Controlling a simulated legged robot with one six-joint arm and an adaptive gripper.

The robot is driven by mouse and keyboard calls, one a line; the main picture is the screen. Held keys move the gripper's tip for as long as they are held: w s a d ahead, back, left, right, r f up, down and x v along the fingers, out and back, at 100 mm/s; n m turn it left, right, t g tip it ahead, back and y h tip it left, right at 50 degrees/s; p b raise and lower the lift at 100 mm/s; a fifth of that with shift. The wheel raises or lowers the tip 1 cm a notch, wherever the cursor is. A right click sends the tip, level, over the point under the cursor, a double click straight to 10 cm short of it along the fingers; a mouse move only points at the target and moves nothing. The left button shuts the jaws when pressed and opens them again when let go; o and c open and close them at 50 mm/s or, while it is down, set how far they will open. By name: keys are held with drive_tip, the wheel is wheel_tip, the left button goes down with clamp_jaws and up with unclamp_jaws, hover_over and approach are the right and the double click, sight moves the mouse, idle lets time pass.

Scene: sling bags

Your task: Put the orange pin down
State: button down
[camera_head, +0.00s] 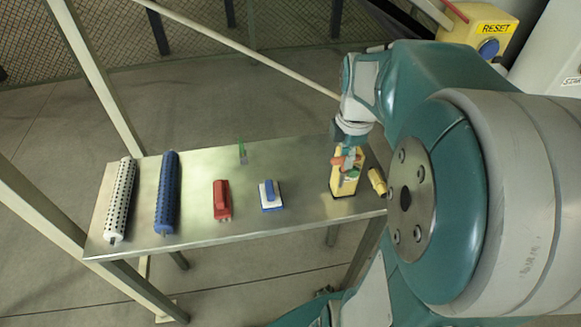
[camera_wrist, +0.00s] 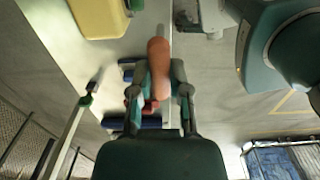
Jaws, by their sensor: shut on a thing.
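The orange pin (camera_wrist: 159,57) is held between the two fingers of my gripper (camera_wrist: 160,82) in the wrist view. Its rounded end sticks out past the fingertips. In the head view the orange pin (camera_head: 340,161) shows just under my gripper (camera_head: 352,152), over the yellow box (camera_head: 345,184) at the right end of the metal table (camera_head: 220,222). The fingers hide part of the pin. I cannot tell in the head view whether the pin touches the box. The yellow box also shows at the top left of the wrist view (camera_wrist: 95,18).
On the table are a white dotted roller (camera_head: 120,198), a blue roller (camera_head: 167,192), a red-handled block (camera_head: 222,200), a blue-and-white block (camera_head: 270,196) and a green item (camera_head: 242,152). A yellow cylinder (camera_head: 377,182) lies right of the box. Table frame posts stand at the left.

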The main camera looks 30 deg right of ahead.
drive_tip(key=w+a+f, duration=0.6)
drive_tip(key=f, duration=0.5)
drive_tip(key=shift+w, duration=0.15)
drive_tip(key=c, duration=0.6)
unclamp_jaws()
